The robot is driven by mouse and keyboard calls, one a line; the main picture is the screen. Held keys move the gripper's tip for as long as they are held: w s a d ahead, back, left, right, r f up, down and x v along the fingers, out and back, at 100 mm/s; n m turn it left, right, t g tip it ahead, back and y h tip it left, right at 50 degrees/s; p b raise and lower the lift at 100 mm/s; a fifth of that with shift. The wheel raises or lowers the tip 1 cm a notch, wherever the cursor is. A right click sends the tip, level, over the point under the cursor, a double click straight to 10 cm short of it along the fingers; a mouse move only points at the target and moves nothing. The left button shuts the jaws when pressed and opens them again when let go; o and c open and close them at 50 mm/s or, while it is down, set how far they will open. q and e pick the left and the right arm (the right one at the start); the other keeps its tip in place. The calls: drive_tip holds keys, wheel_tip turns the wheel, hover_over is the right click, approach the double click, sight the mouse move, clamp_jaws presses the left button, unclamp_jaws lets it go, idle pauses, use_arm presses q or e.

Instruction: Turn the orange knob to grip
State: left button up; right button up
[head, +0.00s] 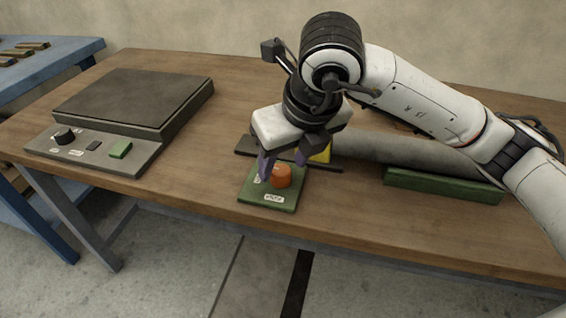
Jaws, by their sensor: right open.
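The orange knob (281,176) stands on a small green plate (257,198) with white labels, near the front edge of the wooden table. My right gripper (283,168) points down just behind and over the knob, with its purple fingers apart. One finger is left of the knob, and the other is partly behind it. I cannot tell whether the fingers touch the knob. My left gripper is not in the picture.
A grey roll (410,151) lies behind the knob to the right, by a green block (440,186). A dark flat-topped device (135,97) with a black knob and green button stands at left. The table front right is clear.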

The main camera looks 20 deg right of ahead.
drive_tip(key=p+v, duration=0.1)
drive_tip(key=v, duration=0.7)
drive_tip(key=shift+s+r, duration=0.15)
drive_tip(key=shift+r, duration=0.15)
drive_tip(key=shift+f, duration=0.1)
